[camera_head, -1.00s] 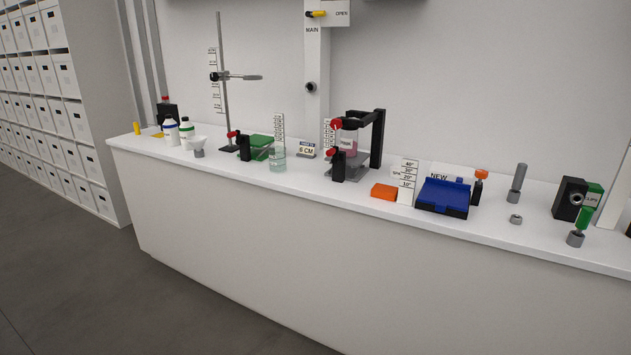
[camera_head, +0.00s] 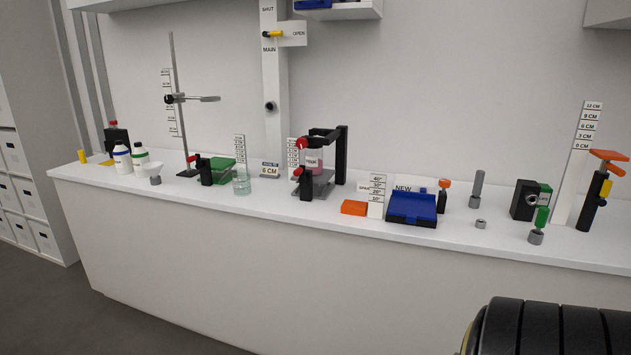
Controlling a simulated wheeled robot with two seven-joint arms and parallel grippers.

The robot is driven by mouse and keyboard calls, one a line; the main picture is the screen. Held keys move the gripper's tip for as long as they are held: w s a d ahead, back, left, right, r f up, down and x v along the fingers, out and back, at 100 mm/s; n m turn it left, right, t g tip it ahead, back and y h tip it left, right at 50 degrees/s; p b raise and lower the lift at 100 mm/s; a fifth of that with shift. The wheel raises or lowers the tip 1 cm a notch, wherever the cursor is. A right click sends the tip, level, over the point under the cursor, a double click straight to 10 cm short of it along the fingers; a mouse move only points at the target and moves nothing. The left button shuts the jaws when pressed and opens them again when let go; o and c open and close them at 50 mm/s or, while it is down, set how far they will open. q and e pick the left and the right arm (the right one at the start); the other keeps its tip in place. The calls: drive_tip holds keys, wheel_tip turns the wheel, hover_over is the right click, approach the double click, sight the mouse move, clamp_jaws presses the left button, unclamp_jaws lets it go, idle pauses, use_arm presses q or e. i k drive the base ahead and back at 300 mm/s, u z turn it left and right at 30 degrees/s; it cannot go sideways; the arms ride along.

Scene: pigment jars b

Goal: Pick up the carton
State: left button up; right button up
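I cannot make out anything that is clearly a carton. Neither gripper shows in the head view. A dark ribbed part at the lower right corner seems to be mine.
Along the counter stand a ring stand (camera_head: 179,110), white bottles (camera_head: 122,158), a beaker (camera_head: 242,185), a black-framed press (camera_head: 342,155), a black box (camera_head: 525,200) and a height scale (camera_head: 577,165). White box shelves (camera_head: 30,235) stand at left. Dark floor is open at lower left.

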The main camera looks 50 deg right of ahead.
sight(363, 184)
drive_tip(key=i, duration=1.9)
drive_tip(key=z, duration=1.6)
drive_tip(key=i, duration=0.95)
drive_tip(key=z, duration=0.95)
